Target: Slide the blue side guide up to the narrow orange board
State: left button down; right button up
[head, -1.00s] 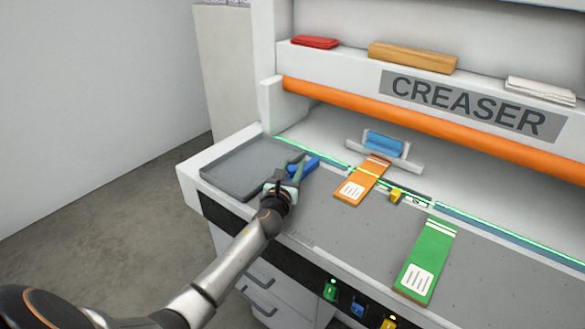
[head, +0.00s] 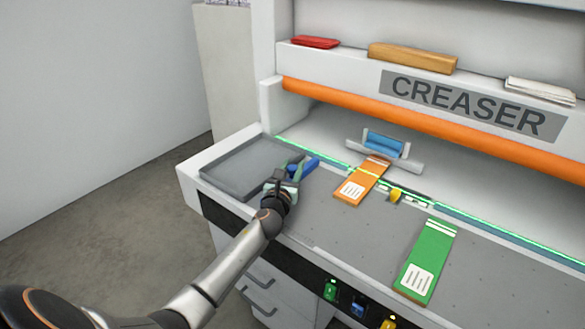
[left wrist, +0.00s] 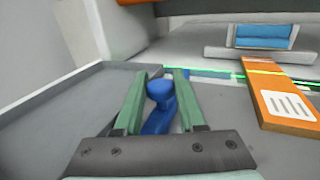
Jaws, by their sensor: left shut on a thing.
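The blue side guide (head: 303,167) lies on the grey bed of the creaser, left of the narrow orange board (head: 361,182), with a gap of bare bed between them. My left gripper (head: 289,168) is shut on the guide's blue knob, which shows between the two green fingers in the left wrist view (left wrist: 160,90). The gripper hides part of the guide in the head view. The orange board also shows at the right of the left wrist view (left wrist: 272,98). My right gripper is not in view.
A green board (head: 427,262) lies farther right on the bed. A yellow piece (head: 396,194) sits just right of the orange board. A blue part in a grey holder (head: 384,145) stands behind it. A grey tray (head: 235,178) is at the left.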

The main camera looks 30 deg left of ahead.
pick_arm(q)
jog(key=d, duration=0.6)
jog(key=s+d, duration=0.1)
jog(key=d, duration=0.2)
jog(key=shift+d+p, duration=0.25)
jog(key=shift+p, duration=0.05)
jog(key=shift+w+a+f, duration=0.1)
jog(key=c, duration=0.5)
grip_release()
jog(key=v, duration=1.2)
jog(key=shift+s, duration=0.25)
